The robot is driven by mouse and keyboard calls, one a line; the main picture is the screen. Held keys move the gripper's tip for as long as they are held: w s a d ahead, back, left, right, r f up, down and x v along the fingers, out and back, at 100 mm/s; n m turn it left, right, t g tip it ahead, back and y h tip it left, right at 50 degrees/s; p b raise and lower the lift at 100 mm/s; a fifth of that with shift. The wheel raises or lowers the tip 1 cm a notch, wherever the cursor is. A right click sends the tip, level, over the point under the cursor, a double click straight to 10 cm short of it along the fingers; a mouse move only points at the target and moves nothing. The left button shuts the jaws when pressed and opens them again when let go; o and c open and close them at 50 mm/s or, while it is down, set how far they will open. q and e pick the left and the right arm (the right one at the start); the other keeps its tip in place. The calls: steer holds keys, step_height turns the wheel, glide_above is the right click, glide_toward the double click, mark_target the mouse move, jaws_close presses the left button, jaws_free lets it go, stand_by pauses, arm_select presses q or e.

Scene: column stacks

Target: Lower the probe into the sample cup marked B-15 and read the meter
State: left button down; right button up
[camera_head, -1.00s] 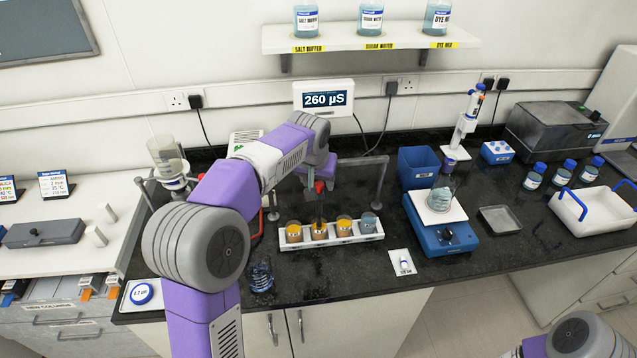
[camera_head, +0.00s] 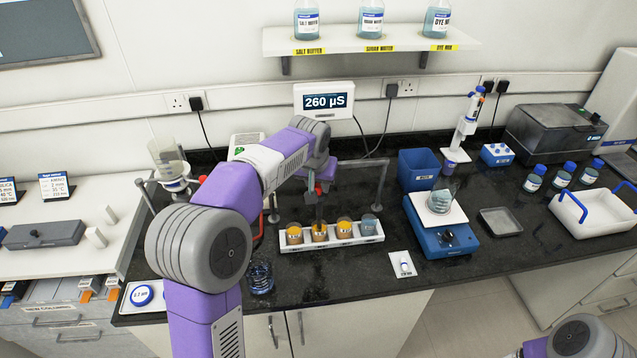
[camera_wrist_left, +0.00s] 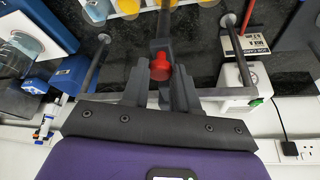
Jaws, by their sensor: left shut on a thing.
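My left gripper (camera_head: 319,191) is shut on the probe (camera_wrist_left: 160,68), whose red top shows between the fingers in the wrist view. In the head view the probe hangs over the second sample cup from the left (camera_head: 319,231); its lower end meets the cup there, but I cannot tell how deep it is. Several cups stand in a white rack (camera_head: 300,250): orange liquid in the left ones, a blue-grey one at the right end (camera_head: 369,225). Their markings are too small to read. The meter (camera_head: 325,101) shows 260 µS. My right gripper is out of view.
A grey frame with an upright post (camera_head: 381,185) stands behind the rack. A blue balance (camera_head: 440,235) bears a beaker (camera_head: 441,199). A small white card (camera_head: 403,264) lies right of the rack, a glass beaker (camera_head: 261,276) left of it. The front bench is otherwise fairly clear.

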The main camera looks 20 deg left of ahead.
arm_select(q)
step_height(320, 180, up, 6)
steer(key=p, duration=0.5)
steer(key=shift+r+p, duration=0.25)
steer(key=shift+p, duration=0.15)
steer(key=shift+w, duration=0.1)
steer(key=c, duration=0.9)
jaws_free()
steer(key=shift+o, duration=0.3)
steer(key=shift+f, duration=0.1)
steer(key=v, duration=0.7)
steer(key=shift+r, duration=0.3)
